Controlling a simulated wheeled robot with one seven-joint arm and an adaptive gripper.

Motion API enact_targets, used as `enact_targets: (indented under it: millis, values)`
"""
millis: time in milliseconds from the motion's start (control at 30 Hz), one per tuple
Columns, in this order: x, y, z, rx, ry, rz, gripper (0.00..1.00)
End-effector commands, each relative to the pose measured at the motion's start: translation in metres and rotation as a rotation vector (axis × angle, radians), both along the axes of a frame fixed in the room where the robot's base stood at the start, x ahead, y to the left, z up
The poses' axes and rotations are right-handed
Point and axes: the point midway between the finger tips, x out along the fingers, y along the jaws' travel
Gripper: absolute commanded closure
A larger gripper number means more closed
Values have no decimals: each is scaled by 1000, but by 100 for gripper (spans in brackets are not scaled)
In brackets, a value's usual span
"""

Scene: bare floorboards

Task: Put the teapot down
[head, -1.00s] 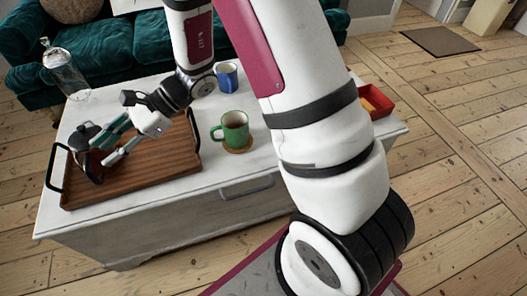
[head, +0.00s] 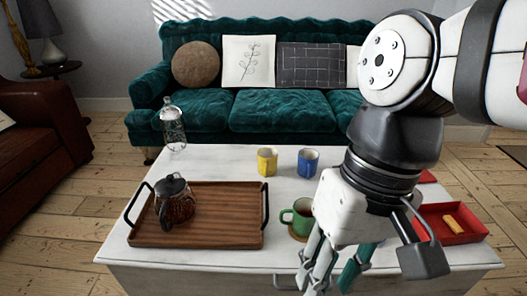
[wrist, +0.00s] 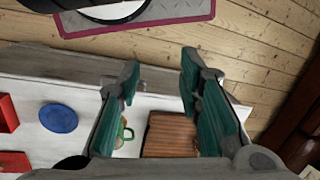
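The teapot (head: 175,202), dark glass with a black lid and handle, stands upright on the left part of the wooden tray (head: 222,225) in the head view. The tray has black handles and lies on the white table. My gripper (head: 332,276) is well to the right of the tray, near the table's front edge, and touches nothing that I can see. In the wrist view my gripper (wrist: 158,70) has its green-padded fingers spread apart with nothing between them. The tray (wrist: 170,135) shows beyond the fingers there; the teapot cannot be made out.
A green mug (head: 302,215) on a coaster stands close to my gripper. A yellow cup (head: 267,162) and a blue cup (head: 308,163) stand farther back. A glass bottle (head: 173,125) is at the table's back left, a red tray (head: 475,235) at right. A blue disc (wrist: 58,118) shows in the wrist view.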

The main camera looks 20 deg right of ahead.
Motion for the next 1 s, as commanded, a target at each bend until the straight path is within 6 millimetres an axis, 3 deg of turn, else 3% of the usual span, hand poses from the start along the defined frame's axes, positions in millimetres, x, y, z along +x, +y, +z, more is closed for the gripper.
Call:
enact_targets:
  millis: [100,300,1000]
  values:
    - [-14,-23,0,-101,-67,40,67]
    - [-22,-40,1,-177,-105,66,67]
    - [-22,-40,1,-178,-106,67,67]
